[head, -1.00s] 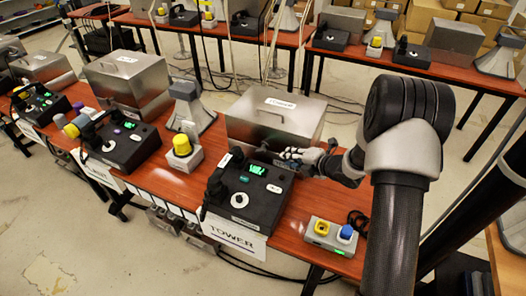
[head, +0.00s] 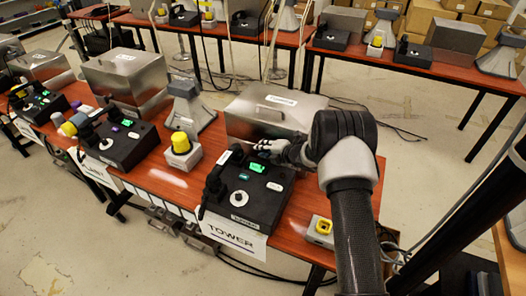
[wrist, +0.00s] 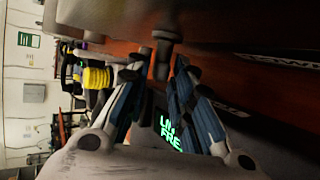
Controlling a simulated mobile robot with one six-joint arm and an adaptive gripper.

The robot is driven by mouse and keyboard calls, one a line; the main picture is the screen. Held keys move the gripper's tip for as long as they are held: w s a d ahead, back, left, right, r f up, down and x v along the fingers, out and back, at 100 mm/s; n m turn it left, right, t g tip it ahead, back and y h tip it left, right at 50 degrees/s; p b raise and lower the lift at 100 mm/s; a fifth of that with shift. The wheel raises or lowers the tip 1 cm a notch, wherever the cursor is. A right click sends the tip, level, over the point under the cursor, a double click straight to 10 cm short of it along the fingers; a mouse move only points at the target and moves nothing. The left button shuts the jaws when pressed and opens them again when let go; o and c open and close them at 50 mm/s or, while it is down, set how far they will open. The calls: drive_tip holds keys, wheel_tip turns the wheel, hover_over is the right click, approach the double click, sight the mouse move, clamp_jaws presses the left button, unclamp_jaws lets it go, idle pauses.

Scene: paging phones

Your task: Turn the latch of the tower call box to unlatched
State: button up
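The tower call box (head: 262,112) is a silver metal box with a handle and a white label on its lid, behind the black TOWER phone (head: 242,200). My gripper (head: 260,147) is at the box's front, above the back of the phone. In the wrist view my gripper (wrist: 160,70) has its two fingers apart with nothing held between them. A grey knob-like piece (wrist: 164,44), which looks like the latch, lies just beyond the fingertips. I cannot tell whether they touch it. In the head view my gripper hides the latch area.
The phone's lit display (head: 258,168) is close below my gripper, and its handset (head: 218,172) lies on its left. A yellow-topped beacon (head: 181,150) stands to the left.

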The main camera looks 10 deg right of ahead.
drive_tip(key=shift+w+a+f, duration=0.2)
drive_tip(key=shift+w+f, duration=0.05)
drive_tip(key=shift+w, duration=0.1)
clamp_jaws()
drive_tip(key=t+b, duration=0.1)
drive_tip(key=b, duration=0.3)
drive_tip(key=shift+d+f+y, duration=0.1)
drive_tip(key=shift+f+y, duration=0.2)
drive_tip(key=shift+f, duration=0.1)
drive_tip(key=shift+s+r+m+t+y+b, duration=0.1)
drive_tip(key=shift+r+m+t+y+b, duration=0.3)
drive_tip(key=shift+b, duration=0.6)
drive_tip(key=shift+f, duration=0.1)
unclamp_jaws()
